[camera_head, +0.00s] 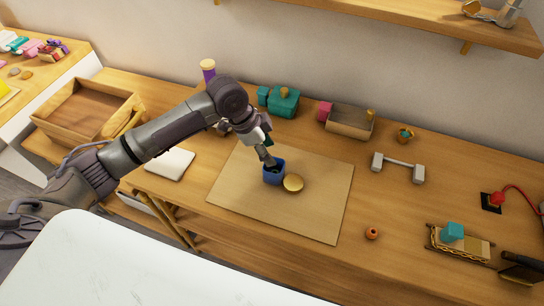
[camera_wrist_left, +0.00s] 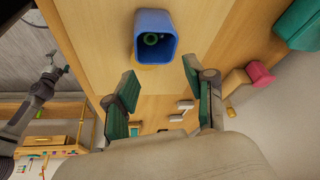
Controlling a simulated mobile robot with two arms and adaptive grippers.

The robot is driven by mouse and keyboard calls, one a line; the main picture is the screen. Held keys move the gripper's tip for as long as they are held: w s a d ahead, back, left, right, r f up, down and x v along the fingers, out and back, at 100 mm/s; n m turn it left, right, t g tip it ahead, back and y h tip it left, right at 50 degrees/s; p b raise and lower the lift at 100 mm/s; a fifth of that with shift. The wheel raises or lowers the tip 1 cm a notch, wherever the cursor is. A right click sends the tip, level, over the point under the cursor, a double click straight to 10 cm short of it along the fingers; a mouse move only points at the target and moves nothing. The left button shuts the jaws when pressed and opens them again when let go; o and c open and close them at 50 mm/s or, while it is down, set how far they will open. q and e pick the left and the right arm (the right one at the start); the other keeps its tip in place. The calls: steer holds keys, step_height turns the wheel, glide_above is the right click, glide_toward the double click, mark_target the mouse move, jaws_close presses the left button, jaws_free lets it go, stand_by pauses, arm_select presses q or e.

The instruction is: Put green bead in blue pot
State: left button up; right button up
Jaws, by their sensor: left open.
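The blue pot (camera_head: 274,177) stands on the light board near the middle of the bench. In the left wrist view the blue pot (camera_wrist_left: 170,57) shows its open mouth, and the green bead (camera_wrist_left: 151,39) lies inside it. My left gripper (camera_head: 267,159) is right above the pot's mouth in the head view and hides part of it. In the left wrist view my left gripper (camera_wrist_left: 160,80) has its two teal-padded fingers spread apart with nothing between them. What looks like my right arm and gripper (camera_wrist_left: 54,68) shows small at the left of that view.
A round gold lid-like disc (camera_head: 293,183) lies just right of the pot on the board (camera_head: 320,215). A teal box (camera_head: 284,103) and a wooden tray (camera_head: 349,122) stand behind. A dumbbell-shaped thing (camera_head: 398,165) and an orange bead (camera_head: 372,233) are to the right.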

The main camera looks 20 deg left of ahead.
arm_select(q)
steer(key=b+v, duration=0.1)
steer(key=v, duration=0.8)
